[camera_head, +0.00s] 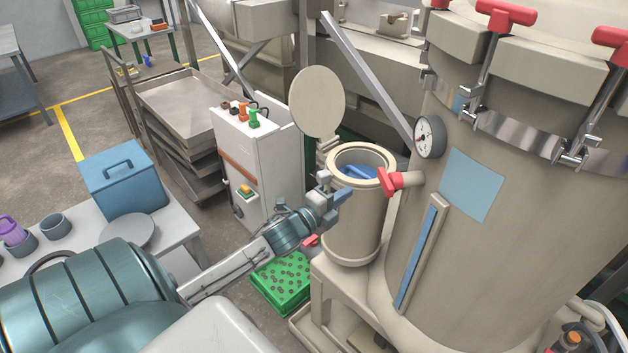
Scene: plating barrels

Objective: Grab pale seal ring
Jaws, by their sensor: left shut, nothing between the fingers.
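A pale cream ring (362,147) lies around the mouth of the small beige barrel (358,230) at the centre. I cannot tell whether it is a loose seal ring or the barrel's own rim. Something blue (357,172) shows inside the mouth. My left gripper (343,194) is shut and empty. It appears at the barrel's near left side, just below the rim, and overlaps the barrel in the picture; I cannot tell whether it touches. My right gripper is not in view.
A round beige lid (317,102) stands raised behind the barrel. A red-handled clamp (392,181) sticks out at its right, beside a large tank (500,230) with a gauge. A white control cabinet (262,160) stands left. A green crate (283,282) lies below my left forearm.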

